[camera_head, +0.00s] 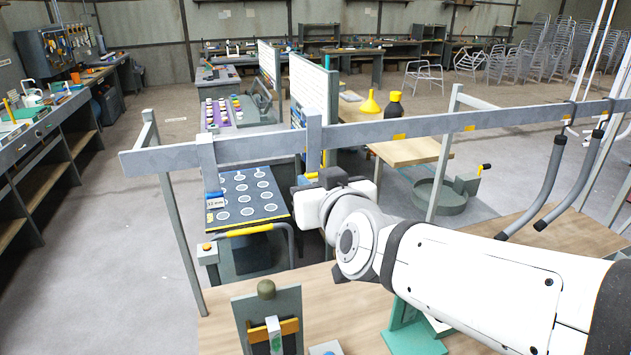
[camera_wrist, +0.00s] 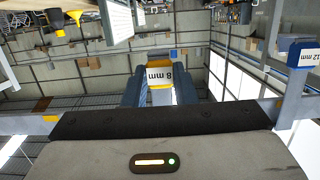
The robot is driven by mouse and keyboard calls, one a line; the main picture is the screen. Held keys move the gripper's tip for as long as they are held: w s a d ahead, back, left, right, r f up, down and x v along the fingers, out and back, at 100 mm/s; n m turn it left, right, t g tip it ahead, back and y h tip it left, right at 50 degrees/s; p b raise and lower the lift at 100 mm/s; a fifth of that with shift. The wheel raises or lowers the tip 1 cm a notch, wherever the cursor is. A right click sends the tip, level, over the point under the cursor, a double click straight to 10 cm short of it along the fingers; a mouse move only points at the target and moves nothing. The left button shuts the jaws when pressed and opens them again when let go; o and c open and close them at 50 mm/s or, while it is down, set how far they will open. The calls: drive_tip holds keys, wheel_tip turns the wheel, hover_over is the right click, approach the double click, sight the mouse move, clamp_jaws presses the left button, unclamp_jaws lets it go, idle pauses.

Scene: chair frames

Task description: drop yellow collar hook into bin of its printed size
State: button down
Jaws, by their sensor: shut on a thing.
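My gripper (camera_wrist: 160,90) is shut on a piece with a yellow collar (camera_wrist: 161,86) between its two dark fingers. A white label (camera_wrist: 160,75) printed "8 mm" shows upside down there, apparently on this held hook. The rest of the hook is hidden. In the head view my gripper (camera_head: 330,180) is at the grey rail, and the held piece is mostly hidden. A plate (camera_head: 215,200) that seems to read 12 mm is by the rail's left post; a 12 mm plate (camera_wrist: 304,57) also shows at the right of the wrist view. No 8 mm bin is clearly visible.
The grey rail (camera_head: 430,124) crosses the head view, with two dark curved hooks (camera_head: 555,185) hanging at right. A dark panel with white rings (camera_head: 262,211) stands behind it. A wooden bench (camera_head: 225,325) lies below. A yellow funnel (camera_head: 370,103) and dark bottle (camera_head: 394,105) stand behind.

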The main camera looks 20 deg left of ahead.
drive_tip(key=shift+f+p+v, duration=0.1)
drive_tip(key=shift+p+v, duration=0.1)
drive_tip(key=shift+v, duration=0.5)
drive_tip(key=shift+f+p+v, duration=0.15)
drive_tip(key=shift+p+v, duration=0.05)
drive_tip(key=shift+v, duration=0.45)
drive_tip(key=p+v, duration=0.3)
drive_tip(key=v, duration=0.2)
drive_tip(key=shift+d, duration=0.1)
drive_tip(key=shift+s, duration=0.1)
idle(0.4)
